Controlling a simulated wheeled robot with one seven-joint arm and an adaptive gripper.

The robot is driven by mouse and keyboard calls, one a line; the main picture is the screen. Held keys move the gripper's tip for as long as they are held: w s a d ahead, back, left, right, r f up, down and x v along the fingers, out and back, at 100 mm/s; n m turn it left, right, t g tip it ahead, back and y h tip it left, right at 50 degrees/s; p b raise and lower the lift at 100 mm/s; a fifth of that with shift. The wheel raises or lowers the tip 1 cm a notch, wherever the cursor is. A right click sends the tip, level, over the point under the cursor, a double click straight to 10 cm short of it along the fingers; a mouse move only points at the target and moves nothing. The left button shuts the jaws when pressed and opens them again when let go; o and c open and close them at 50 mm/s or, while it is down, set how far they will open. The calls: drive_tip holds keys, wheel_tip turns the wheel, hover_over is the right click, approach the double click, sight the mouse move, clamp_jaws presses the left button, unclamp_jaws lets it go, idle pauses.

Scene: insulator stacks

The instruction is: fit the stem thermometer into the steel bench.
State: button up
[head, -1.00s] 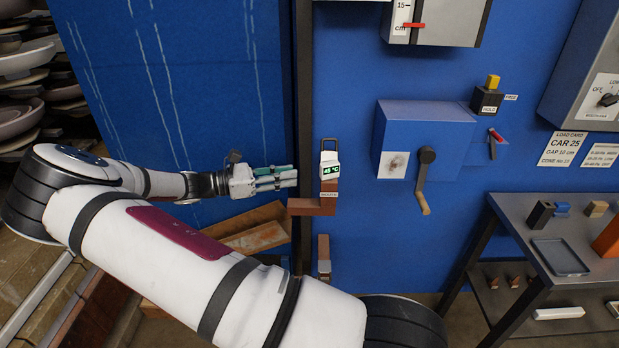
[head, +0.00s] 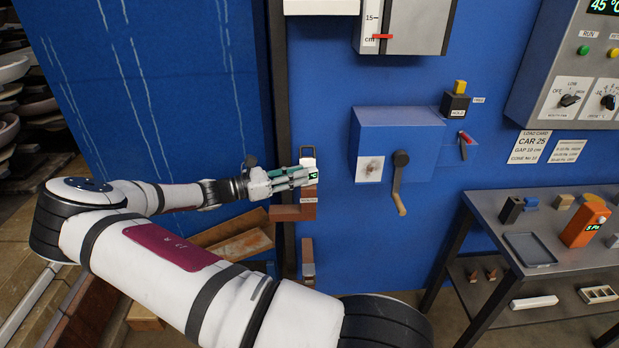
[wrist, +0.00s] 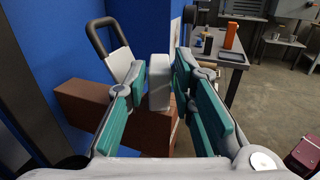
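The stem thermometer is a white block with a dark loop handle and a small green display (head: 308,162). It stands upright at a brown brick ledge (head: 292,213) on the blue wall; its stem is hidden. My gripper (head: 308,174) reaches it from the left and partly covers its display. In the wrist view my gripper (wrist: 160,78) is open, with a teal-padded finger on each side of the white block (wrist: 158,95). A narrow gap seems to show on the left; contact on the right is unclear. The steel bench (head: 480,208) stands at the right.
The bench top holds a dark tray (head: 530,249), small blocks and an orange meter (head: 584,222). A blue box with a crank (head: 399,185) sticks out of the wall between thermometer and bench. A control panel (head: 570,70) hangs at upper right.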

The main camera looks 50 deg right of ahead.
drive_tip(key=p+x, duration=0.1)
drive_tip(key=x, duration=0.2)
drive_tip(key=shift+s+d, duration=0.2)
drive_tip(key=shift+d, duration=0.15)
drive_tip(key=shift+c, duration=0.5)
clamp_jaws()
drive_tip(key=shift+r, duration=0.15)
